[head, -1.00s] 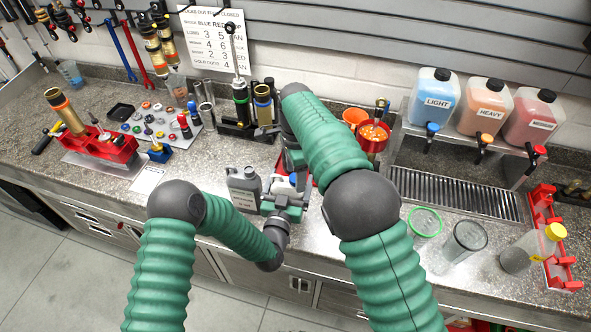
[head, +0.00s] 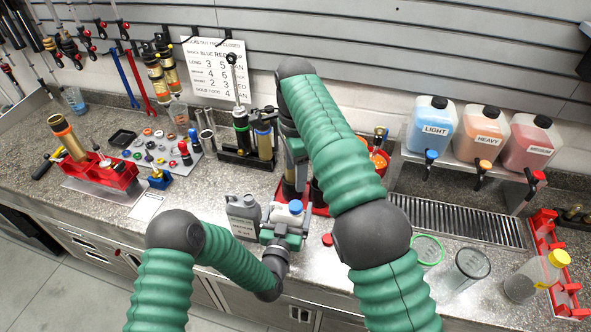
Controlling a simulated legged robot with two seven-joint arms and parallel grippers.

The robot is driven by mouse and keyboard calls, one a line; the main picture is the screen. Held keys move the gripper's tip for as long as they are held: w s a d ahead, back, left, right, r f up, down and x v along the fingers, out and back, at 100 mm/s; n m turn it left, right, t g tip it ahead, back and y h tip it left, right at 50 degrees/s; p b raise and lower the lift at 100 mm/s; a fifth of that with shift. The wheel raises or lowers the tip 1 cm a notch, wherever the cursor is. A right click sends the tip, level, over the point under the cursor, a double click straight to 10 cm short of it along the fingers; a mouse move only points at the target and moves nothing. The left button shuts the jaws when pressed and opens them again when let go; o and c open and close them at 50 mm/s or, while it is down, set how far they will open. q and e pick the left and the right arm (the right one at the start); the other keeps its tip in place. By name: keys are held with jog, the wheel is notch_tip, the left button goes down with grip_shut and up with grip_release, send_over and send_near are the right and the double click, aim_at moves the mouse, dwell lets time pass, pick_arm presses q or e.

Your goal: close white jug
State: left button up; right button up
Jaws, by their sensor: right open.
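The white jug (head: 283,217) stands on the front of the counter with a blue cap (head: 295,206) at its top. Whether the cap is fully seated cannot be told. My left gripper (head: 284,236) is around the jug's body from the front, seemingly shut on it, and hides much of its lower part. My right gripper (head: 291,188) points down just above and behind the jug. It is open and apart from the cap, with its fingers small and partly hard to make out.
A grey jug (head: 243,214) stands close to the left of the white jug. A red tray (head: 319,209) with dark cups lies behind, and a small red cap (head: 327,240) lies to the right. The counter front at left is clear.

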pick_arm(q)
jog(key=shift+o, duration=0.8)
jog(key=shift+a, duration=0.1)
pick_arm(e)
jog(key=shift+f, duration=0.1)
pick_arm(q)
jog(key=shift+s+f, duration=0.1)
jog(key=shift+s, duration=0.3)
pick_arm(e)
notch_tip(320, 180, down, 4)
jog(key=b, duration=0.4)
jog(key=shift+f, duration=0.2)
jog(key=shift+b, duration=0.3)
pick_arm(q)
jog(key=v, duration=1.6)
jog(key=shift+w+a, duration=0.1)
